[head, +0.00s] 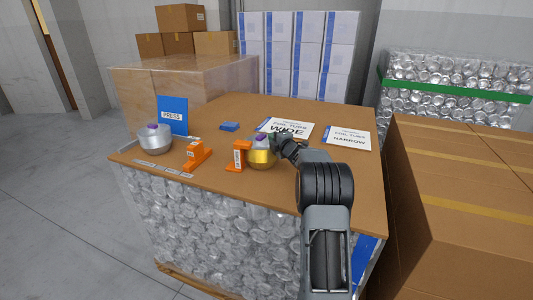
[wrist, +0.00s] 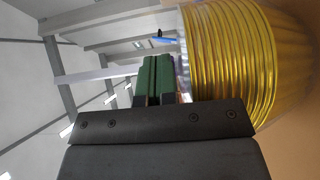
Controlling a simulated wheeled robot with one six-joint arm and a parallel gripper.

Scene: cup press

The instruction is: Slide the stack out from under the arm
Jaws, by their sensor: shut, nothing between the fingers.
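A stack of gold foil cups (head: 262,158) stands upright on the brown table, with a silvery and purple top. In the wrist view, its ribbed gold side (wrist: 235,60) fills the right. An orange press (head: 237,158) with a white label stands against or just beside its left side; whether its arm lies over the stack is unclear. My gripper (head: 278,141) is at the stack's upper right side. Its green fingers (wrist: 157,80) are shut with nothing between them, close beside the gold wall. I cannot tell whether they touch it.
A silver stack (head: 154,139) and a second orange press (head: 196,154) stand to the left, before a blue PRESS sign (head: 173,115). WIDE (head: 290,128) and NARROW (head: 347,138) cards and a small blue block (head: 229,127) lie behind. The table's front edge is close.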

